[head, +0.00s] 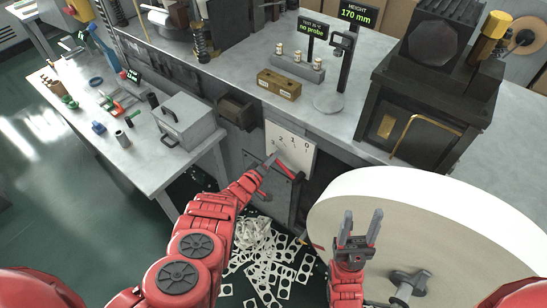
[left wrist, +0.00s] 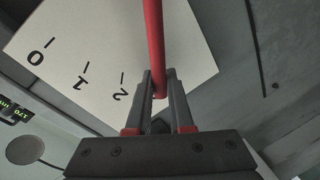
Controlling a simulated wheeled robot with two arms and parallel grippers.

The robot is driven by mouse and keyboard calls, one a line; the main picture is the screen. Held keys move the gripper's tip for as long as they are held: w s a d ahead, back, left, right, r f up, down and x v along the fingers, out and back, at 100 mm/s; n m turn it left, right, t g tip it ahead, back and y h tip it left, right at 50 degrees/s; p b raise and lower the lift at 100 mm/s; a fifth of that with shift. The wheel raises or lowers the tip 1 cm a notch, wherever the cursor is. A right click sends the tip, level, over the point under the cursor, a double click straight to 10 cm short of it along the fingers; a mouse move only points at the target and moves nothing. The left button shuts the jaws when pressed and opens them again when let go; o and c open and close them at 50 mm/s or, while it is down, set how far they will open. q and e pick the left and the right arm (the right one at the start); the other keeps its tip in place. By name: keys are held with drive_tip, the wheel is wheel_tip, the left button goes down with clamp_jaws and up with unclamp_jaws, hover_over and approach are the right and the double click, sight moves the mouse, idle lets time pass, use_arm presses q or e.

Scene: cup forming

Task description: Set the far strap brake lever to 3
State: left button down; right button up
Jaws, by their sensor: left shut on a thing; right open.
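The white scale plate (head: 299,148) is on the front of the bench, with numerals 2, 1 and 0 readable. It also fills the upper left of the left wrist view (left wrist: 185,45), where 0, 1 and 2 show. The red brake lever (left wrist: 154,40) crosses the plate beyond the 2; I see no 3 there. My left gripper (head: 270,161) is at the plate's lower left. In the left wrist view its fingers (left wrist: 160,88) are shut around the lever's end. My right gripper (head: 360,226) is open and empty in front of the big white roll.
A large white strip roll (head: 440,215) stands at the right, close to my right gripper. Punched white scrap (head: 270,265) lies on the floor below. A side table (head: 150,165) with a grey box (head: 186,122) is left. A dark machine (head: 425,95) stands on the bench.

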use_arm(q)
drive_tip(key=c, duration=0.8)
unclamp_jaws()
drive_tip(key=shift+w+f, duration=0.1)
drive_tip(key=p+v, duration=0.8)
drive_tip(key=v, duration=0.9)
drive_tip(key=shift+s+a+p, duration=0.1)
drive_tip(key=shift+s+p, duration=0.15)
drive_tip(key=shift+p, duration=0.15)
